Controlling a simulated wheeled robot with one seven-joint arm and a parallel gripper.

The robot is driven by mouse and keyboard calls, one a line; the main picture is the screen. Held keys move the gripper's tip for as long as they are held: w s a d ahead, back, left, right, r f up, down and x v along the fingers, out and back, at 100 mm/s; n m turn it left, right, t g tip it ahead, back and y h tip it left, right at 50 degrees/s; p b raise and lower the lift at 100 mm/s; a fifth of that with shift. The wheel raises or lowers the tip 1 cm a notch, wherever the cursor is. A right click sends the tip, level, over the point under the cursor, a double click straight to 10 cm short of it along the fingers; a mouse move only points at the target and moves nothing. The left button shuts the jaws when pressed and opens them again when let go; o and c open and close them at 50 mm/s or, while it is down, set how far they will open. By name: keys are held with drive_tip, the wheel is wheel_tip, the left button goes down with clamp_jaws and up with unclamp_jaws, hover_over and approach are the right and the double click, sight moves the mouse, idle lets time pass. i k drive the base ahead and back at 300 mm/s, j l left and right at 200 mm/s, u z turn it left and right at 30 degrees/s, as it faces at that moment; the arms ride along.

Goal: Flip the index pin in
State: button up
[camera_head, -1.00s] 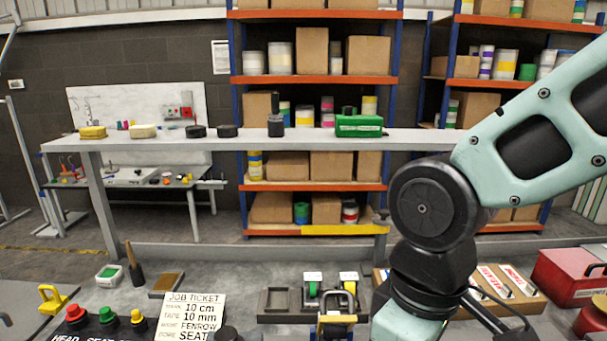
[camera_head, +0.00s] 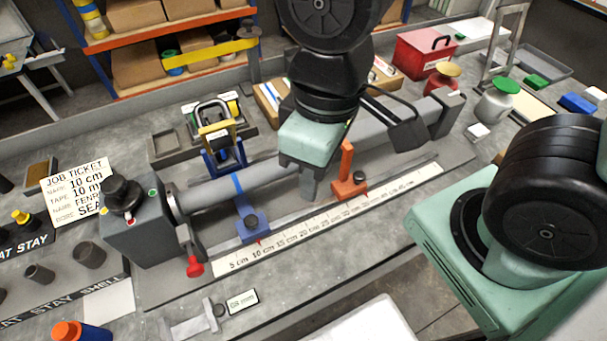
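A dark grey headstock block (camera_head: 138,228) stands at the left end of the fixture, with a black knob (camera_head: 122,192) on top. A small lever with a red end (camera_head: 194,266) hangs at its right front. I cannot tell for sure which part is the index pin. A grey tube (camera_head: 215,190) runs right from the headstock. A blue stop (camera_head: 251,222) and an orange stop (camera_head: 347,178) stand along the scale (camera_head: 310,228). My gripper (camera_head: 309,190) points down over the tube between the stops, well right of the headstock. Its fingertips are unclear, and I see nothing held.
A job ticket (camera_head: 80,190) lies left of the headstock. A blue clamp-like tool (camera_head: 222,150) stands behind the tube. A red toolbox (camera_head: 422,54) and a white jar with a green lid (camera_head: 497,101) are at the back right.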

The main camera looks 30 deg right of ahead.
sight(195, 271)
drive_tip(key=k+j, duration=0.15)
drive_tip(key=k, duration=0.25)
drive_tip(key=k+j, duration=0.2)
drive_tip(key=k, duration=0.25)
drive_tip(key=l+u, duration=0.05)
